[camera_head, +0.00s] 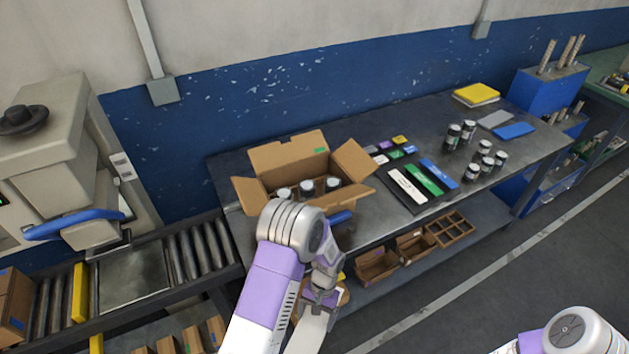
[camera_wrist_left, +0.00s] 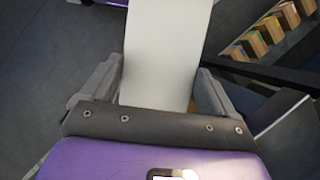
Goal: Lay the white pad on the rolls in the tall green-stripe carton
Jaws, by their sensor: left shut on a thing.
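My left gripper (camera_head: 322,292) is in front of the bench's front edge, below and to the right of the open carton. It is shut on the white pad (camera_head: 311,330), which hangs low beside my forearm. In the left wrist view the pad (camera_wrist_left: 165,50) lies between the two fingers of the gripper (camera_wrist_left: 157,88) and extends away from the palm. The brown carton (camera_head: 292,159) stands on the bench with its flaps spread and a green mark on the back flap. My right gripper is out of view.
Right of the carton, a dark tray (camera_head: 425,203) holds white, green and blue strips. Several jars (camera_head: 468,130) stand farther right on the bench (camera_head: 370,230). Small brown bins (camera_head: 376,266) sit on the lower shelf. A roller conveyor (camera_head: 190,255) runs at left.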

